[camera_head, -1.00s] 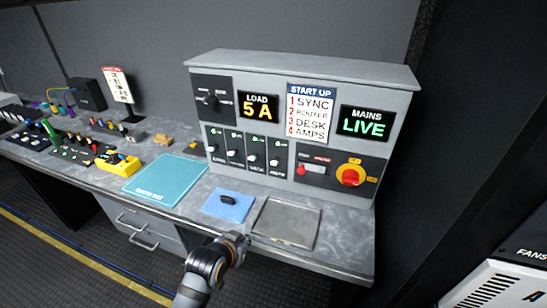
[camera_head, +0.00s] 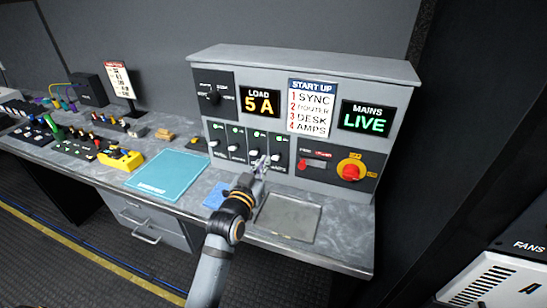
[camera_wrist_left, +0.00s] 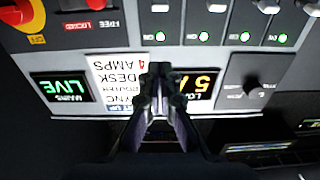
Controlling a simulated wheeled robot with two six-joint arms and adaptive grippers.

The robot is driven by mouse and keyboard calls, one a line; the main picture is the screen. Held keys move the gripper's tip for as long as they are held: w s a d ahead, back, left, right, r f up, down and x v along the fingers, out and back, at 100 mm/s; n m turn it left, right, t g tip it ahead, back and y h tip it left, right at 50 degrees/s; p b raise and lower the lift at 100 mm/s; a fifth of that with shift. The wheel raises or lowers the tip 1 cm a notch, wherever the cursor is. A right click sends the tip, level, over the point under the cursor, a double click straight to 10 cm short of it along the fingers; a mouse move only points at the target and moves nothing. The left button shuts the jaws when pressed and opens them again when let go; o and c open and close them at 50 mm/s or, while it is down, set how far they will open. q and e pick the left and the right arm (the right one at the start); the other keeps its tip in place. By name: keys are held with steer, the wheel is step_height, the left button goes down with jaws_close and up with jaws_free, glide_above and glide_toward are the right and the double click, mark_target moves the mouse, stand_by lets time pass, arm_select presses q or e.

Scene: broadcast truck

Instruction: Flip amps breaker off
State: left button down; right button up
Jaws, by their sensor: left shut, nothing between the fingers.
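The grey power panel (camera_head: 230,80) stands on the desk with a row of several dark breakers, each with a white toggle and a lit green lamp. The rightmost, which I take as the amps breaker (camera_head: 279,151), is at the upper middle of the wrist view (camera_wrist_left: 160,22), upside down; its label is too small to read. My left gripper (camera_head: 263,163) is shut and empty, in front of the lower part of the right-hand breakers; contact cannot be told. Its fingers also show in the wrist view (camera_wrist_left: 160,80). My right gripper is not in view.
The load display (camera_head: 259,102) reads 5 A and the mains display (camera_head: 366,118) reads LIVE. A red-yellow rotary switch (camera_head: 351,170) and a red lever (camera_head: 303,166) sit right of the breakers. A grey tray (camera_head: 288,217) and partly hidden blue pad (camera_head: 214,197) lie below.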

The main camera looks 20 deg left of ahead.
arm_select(q)
steer(key=p, duration=0.2)
glide_above(277, 157)
steer(key=shift+s+a+r, duration=0.15)
steer(key=shift+s+a, duration=0.1)
steer(key=shift+a, duration=0.05)
steer(key=f, duration=0.1)
steer(key=s+f+p, duration=0.1)
steer(key=f, duration=0.1)
steer(key=shift+s+f, duration=0.1)
steer(key=shift+f, duration=0.15)
steer(key=shift+s+f, duration=0.15)
steer(key=shift+f, duration=0.1)
steer(key=shift+f, duration=0.1)
